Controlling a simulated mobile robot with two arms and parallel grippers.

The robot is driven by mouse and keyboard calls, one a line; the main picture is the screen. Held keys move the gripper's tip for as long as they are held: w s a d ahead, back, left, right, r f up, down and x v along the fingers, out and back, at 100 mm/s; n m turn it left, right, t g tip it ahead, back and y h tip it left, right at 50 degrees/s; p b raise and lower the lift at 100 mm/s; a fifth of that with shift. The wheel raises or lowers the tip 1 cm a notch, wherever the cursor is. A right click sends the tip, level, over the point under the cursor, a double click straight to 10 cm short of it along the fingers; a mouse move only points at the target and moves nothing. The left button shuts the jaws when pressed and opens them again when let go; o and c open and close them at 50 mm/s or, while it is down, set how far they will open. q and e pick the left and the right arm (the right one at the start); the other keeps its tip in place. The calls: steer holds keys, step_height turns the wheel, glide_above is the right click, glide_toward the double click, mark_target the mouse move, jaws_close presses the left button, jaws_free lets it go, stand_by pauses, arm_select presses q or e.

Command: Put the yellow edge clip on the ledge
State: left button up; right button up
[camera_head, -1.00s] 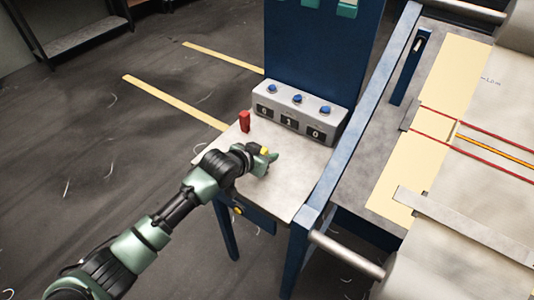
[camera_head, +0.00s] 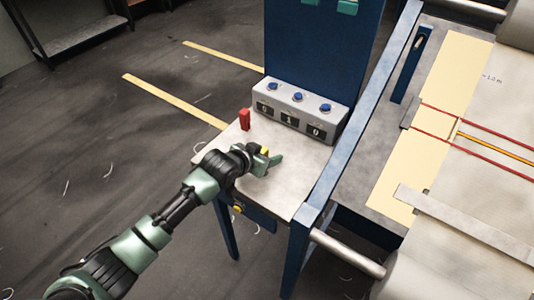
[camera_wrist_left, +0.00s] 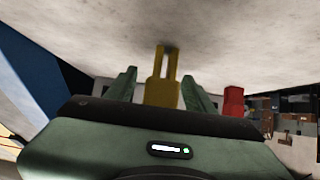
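The yellow edge clip (camera_wrist_left: 163,88) is between the fingers of my left gripper (camera_wrist_left: 160,92) in the left wrist view, with a visible gap on each side. Its two prongs reach to the pale grey surface. In the head view, only a small yellow part of the clip (camera_head: 265,151) shows beside my left gripper (camera_head: 265,162), which is open low over the pale grey ledge (camera_head: 287,190). The gripper hides the rest of the clip. My right gripper is not in view.
A red clip (camera_head: 244,119) stands on the same surface, left of a grey counter box (camera_head: 300,111) with blue buttons. A blue panel (camera_head: 322,45) rises behind the box. A blue rail (camera_head: 362,115) bounds the right side. The front right of the surface is clear.

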arm_select(q)
steer(key=shift+b+v, duration=0.5)
steer(key=shift+v, duration=3.4)
steer(key=shift+f, duration=0.1)
